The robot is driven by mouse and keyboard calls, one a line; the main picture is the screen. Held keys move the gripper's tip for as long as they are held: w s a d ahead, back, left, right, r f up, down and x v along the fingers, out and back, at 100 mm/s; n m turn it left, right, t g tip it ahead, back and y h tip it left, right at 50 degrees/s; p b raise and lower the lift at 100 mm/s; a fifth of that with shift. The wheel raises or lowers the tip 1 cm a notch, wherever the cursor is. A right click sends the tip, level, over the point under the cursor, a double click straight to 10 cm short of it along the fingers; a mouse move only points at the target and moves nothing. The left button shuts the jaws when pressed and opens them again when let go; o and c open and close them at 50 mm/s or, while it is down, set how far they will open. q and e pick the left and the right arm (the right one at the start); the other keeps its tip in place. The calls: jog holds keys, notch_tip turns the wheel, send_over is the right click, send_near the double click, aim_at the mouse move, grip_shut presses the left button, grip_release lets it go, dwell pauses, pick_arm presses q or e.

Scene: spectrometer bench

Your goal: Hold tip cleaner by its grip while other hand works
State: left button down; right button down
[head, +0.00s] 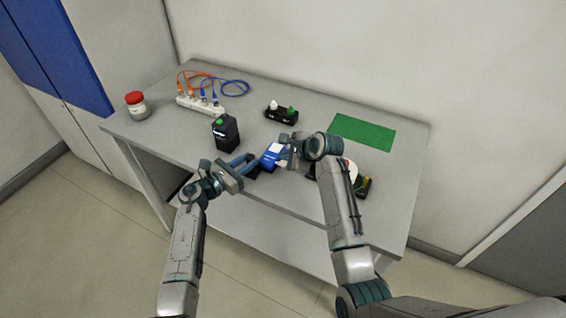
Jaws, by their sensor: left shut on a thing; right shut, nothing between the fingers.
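The tip cleaner (271,154), a small blue and white device, is near the table's front edge in the head view. My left gripper (252,163) is shut on its dark end at the lower left. The contact is small and partly hidden by the fingers. My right gripper (284,152) is shut and empty, close beside the right side of the tip cleaner. Its wrist hides part of the table behind it, and I cannot tell if it touches the device.
A black box with a green button (226,132) stands just behind my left gripper. A white block with orange and blue cables (203,106), a red-lidded jar (136,104) and a black holder (281,115) stand farther back. A green mat (362,132) lies right. A round white-topped item (350,172) is partly hidden by my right arm.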

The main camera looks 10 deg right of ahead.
jog(key=shift+r, duration=0.1)
jog(key=shift+r, duration=2.4)
pick_arm(q)
jog(key=c, duration=1.1)
grip_release()
jog(key=shift+a, duration=0.1)
jog(key=v, duration=1.2)
